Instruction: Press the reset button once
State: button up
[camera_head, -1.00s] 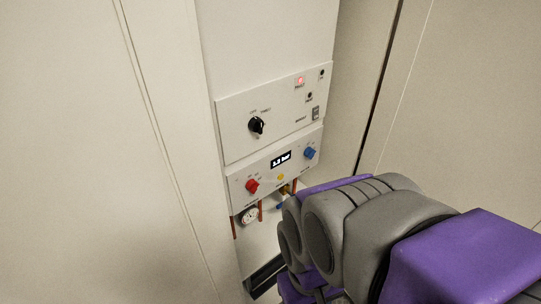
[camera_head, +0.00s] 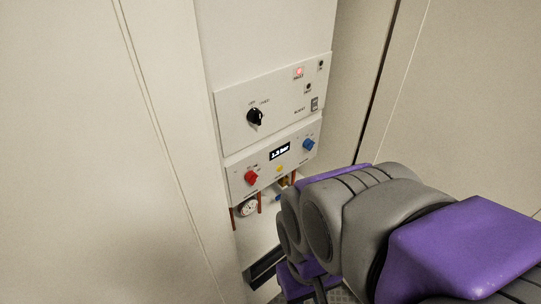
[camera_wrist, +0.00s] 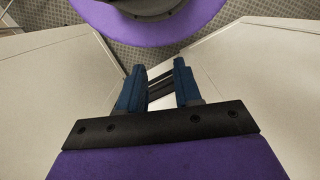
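In the head view a white boiler front stands in the corner, with an upper control panel (camera_head: 280,105). On it are a lit red lamp (camera_head: 299,72), a dark round button (camera_head: 308,87) below and right of the lamp, another small dark round fitting (camera_head: 321,64), and a rocker switch (camera_head: 314,104). The small labels are too blurred to tell for certain which part is reset. My gripper (camera_wrist: 160,68) shows in the wrist view with its two blue fingers apart and nothing between them. The panel is not in the wrist view; my gripper is clear of it.
A black knob (camera_head: 255,117) is on the upper panel. The lower panel has a display (camera_head: 280,152), a red knob (camera_head: 251,178), a blue knob (camera_head: 309,145) and a yellow spot (camera_head: 279,169). A gauge (camera_head: 247,208) and pipes hang below. Walls flank closely.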

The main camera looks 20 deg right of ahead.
grip_shut()
dwell(1.4)
